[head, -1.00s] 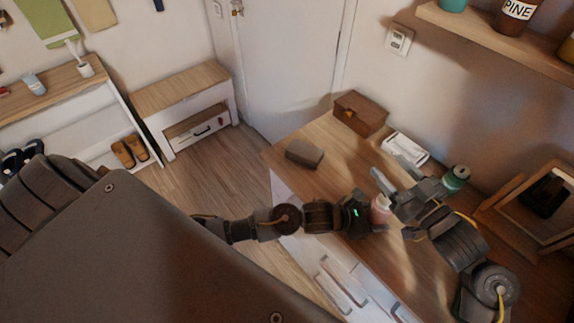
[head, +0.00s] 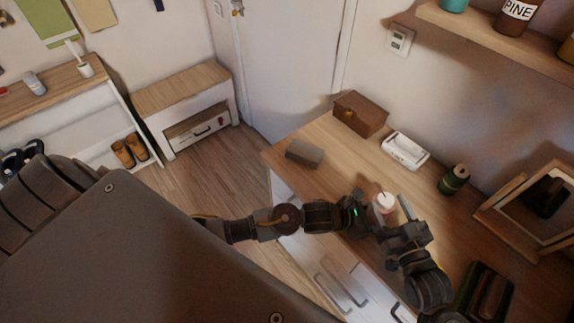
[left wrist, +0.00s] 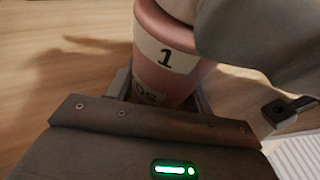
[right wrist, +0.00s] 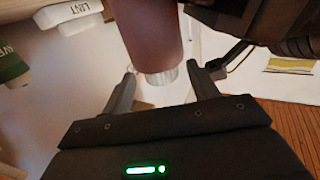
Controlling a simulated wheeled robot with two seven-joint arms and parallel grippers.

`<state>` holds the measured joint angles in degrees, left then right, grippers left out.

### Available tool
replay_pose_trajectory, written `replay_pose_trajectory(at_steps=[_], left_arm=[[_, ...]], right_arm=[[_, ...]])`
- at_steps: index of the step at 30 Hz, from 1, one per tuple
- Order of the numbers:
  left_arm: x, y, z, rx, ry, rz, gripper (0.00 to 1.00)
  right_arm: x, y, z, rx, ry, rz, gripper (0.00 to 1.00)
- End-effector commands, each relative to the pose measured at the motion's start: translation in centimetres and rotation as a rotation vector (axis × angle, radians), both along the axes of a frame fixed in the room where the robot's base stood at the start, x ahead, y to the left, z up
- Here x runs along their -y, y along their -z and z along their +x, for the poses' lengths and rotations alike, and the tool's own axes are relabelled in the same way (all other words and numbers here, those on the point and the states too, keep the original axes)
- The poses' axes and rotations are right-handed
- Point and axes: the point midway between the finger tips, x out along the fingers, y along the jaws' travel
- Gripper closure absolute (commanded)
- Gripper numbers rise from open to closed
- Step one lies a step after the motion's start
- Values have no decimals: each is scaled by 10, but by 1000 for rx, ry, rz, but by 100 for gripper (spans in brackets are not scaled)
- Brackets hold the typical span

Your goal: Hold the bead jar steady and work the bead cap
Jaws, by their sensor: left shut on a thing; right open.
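The bead jar (head: 382,205) is pink with a pale top and stands at the desk's front side. In the left wrist view the jar (left wrist: 165,55) shows a label with a "1". My left gripper (head: 368,212) is shut on its body. My right gripper (head: 391,213) is open close beside the jar's top. In the right wrist view its fingers (right wrist: 164,88) are apart, one on each side of the jar's pale end, probably the bead cap (right wrist: 162,77). I cannot tell whether they touch it. In the left wrist view a grey gripper part hides the jar's upper right.
A dark green jar (head: 454,180), a white box (head: 405,150), a grey-brown block (head: 305,153) and a brown box (head: 360,113) stand on the desk (head: 325,136). A wooden frame (head: 530,210) and a dark tray (head: 485,293) are at the right. The desk's middle is clear.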

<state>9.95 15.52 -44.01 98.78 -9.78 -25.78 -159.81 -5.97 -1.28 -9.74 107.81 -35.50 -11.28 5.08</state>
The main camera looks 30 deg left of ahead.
Motion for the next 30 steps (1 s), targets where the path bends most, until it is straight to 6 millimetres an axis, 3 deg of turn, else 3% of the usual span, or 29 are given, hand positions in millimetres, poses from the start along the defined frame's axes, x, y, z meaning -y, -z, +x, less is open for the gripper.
replay_pose_trajectory(at_steps=[11,19,30], left_arm=[[0,1,0,-2,1,1,74],[0,0,0,-1,0,1,74],[0,1,0,-1,0,1,74]], right_arm=[[56,0,-58,-1,-3,-3,40],[9,-40,-46,134,-108,-21,40],[-51,-93,-47,334,-259,-71,40]])
